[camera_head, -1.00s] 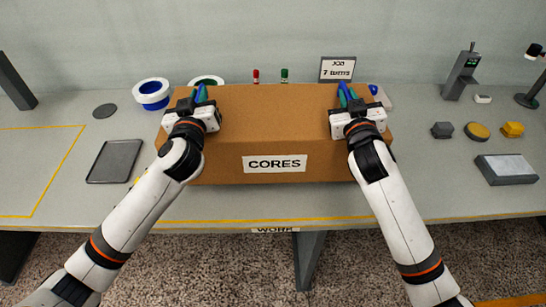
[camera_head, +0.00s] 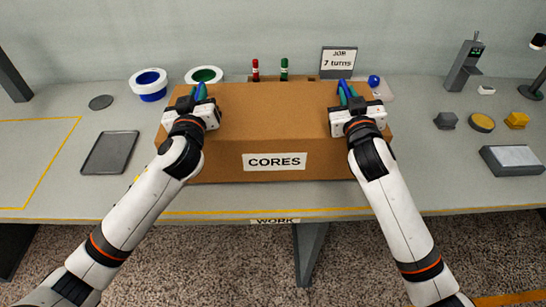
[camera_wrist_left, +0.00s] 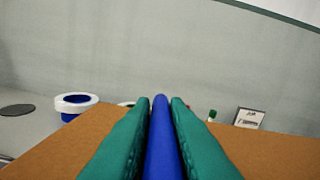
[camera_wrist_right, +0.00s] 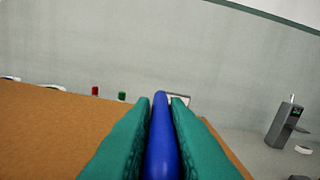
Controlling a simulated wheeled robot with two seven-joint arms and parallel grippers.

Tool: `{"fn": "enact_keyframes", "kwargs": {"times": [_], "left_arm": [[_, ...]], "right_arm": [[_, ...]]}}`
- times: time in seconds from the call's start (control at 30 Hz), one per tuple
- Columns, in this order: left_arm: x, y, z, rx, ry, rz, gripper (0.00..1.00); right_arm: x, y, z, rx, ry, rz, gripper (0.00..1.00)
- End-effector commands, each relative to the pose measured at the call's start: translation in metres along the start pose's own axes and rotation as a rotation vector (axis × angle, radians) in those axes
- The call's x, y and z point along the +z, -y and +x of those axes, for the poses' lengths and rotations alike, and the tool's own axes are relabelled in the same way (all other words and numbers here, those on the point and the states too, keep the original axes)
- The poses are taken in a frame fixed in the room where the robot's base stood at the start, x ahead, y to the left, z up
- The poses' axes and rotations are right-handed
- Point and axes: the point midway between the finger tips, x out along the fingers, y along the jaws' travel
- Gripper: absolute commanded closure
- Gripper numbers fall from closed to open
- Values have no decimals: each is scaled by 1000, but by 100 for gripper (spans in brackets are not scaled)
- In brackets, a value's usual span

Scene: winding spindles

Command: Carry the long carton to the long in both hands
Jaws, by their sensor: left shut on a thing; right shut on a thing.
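The long brown carton (camera_head: 270,130), labelled CORES, lies crosswise at the middle of the work table in the head view, level. I cannot tell whether its underside touches the table. My left gripper (camera_head: 200,95) is shut on a blue handle at the carton's left end; the blue bar (camera_wrist_left: 160,140) shows between the green fingers in the left wrist view. My right gripper (camera_head: 346,95) is shut on a second blue handle at the right end, and that bar (camera_wrist_right: 161,140) shows in the right wrist view. The table surface under the carton is hidden.
Behind the carton stand a blue-cored spool (camera_head: 149,84), a green-cored spool (camera_head: 204,75), red (camera_head: 255,70) and green (camera_head: 284,69) pegs and a job sign (camera_head: 338,62). A grey tray (camera_head: 110,152) is left, small blocks and a grey pad (camera_head: 512,160) right. The yellow-outlined area (camera_head: 35,160) is clear.

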Motion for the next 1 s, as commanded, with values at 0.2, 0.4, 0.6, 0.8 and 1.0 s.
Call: {"fn": "enact_keyframes", "kwargs": {"times": [0.2,0.4,0.6,0.8,1.0], "left_arm": [[-10,-2,0,-3,11,-5,100],[-15,-3,0,0,3,-4,66],[-15,-3,0,0,1,-2,64],[-17,-3,-7,0,-1,-2,64],[-17,-3,-43,-2,-1,-6,64]], "right_arm": [[-13,-4,0,2,7,-3,100],[-17,-4,0,2,-1,-2,66],[-16,-4,0,1,-1,-1,64],[-16,-4,0,0,0,0,64],[-16,-3,0,0,0,0,64]]}}
